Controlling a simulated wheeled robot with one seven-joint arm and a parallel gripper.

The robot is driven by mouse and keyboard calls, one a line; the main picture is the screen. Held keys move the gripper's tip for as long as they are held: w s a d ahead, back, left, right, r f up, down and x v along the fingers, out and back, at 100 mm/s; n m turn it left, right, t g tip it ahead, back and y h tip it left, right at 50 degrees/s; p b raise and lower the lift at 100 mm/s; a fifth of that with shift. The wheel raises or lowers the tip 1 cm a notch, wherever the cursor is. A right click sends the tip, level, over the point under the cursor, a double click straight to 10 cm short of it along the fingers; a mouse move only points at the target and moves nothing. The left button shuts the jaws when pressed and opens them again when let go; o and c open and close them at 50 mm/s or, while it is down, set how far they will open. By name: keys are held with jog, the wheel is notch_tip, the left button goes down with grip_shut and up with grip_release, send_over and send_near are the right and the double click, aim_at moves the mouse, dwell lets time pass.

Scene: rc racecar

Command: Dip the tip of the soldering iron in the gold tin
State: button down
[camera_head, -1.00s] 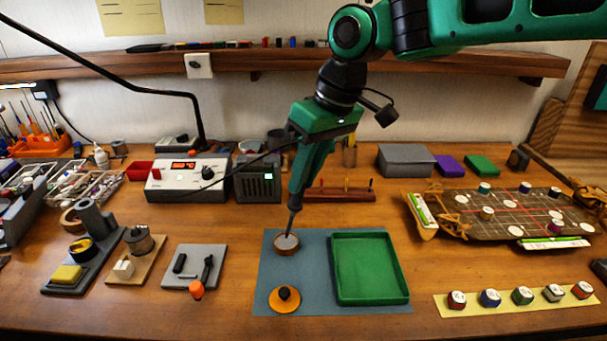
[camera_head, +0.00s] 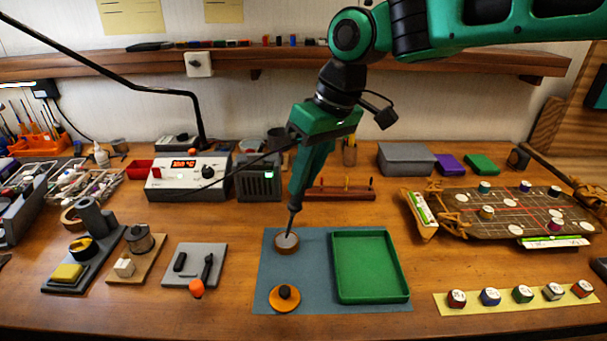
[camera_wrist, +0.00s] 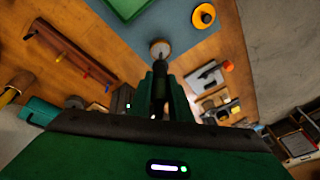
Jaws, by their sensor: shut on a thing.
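My gripper (camera_head: 297,190) is shut on the soldering iron, whose dark lower shaft (camera_head: 292,216) points down, slightly tilted. The small round tin (camera_head: 286,246) has a brown-gold side and a pale grey inside, and stands on the blue mat. The iron's tip meets the pale inside of the tin; how deep it goes I cannot tell. In the wrist view, my gripper (camera_wrist: 160,82) points at the tin (camera_wrist: 160,48), and the tip reaches its pale top. My fingers hide most of the iron's handle.
An orange lid with a black knob (camera_head: 285,298) lies in front of the tin on the blue mat (camera_head: 318,258). A green tray (camera_head: 370,268) is right of it. A soldering station (camera_head: 187,180) and a grey boxy unit (camera_head: 259,180) stand behind on the left.

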jog(key=shift+f, duration=0.45)
dwell(1.7)
jog(key=shift+r, duration=0.1)
dwell(2.7)
jog(key=shift+r, duration=3)
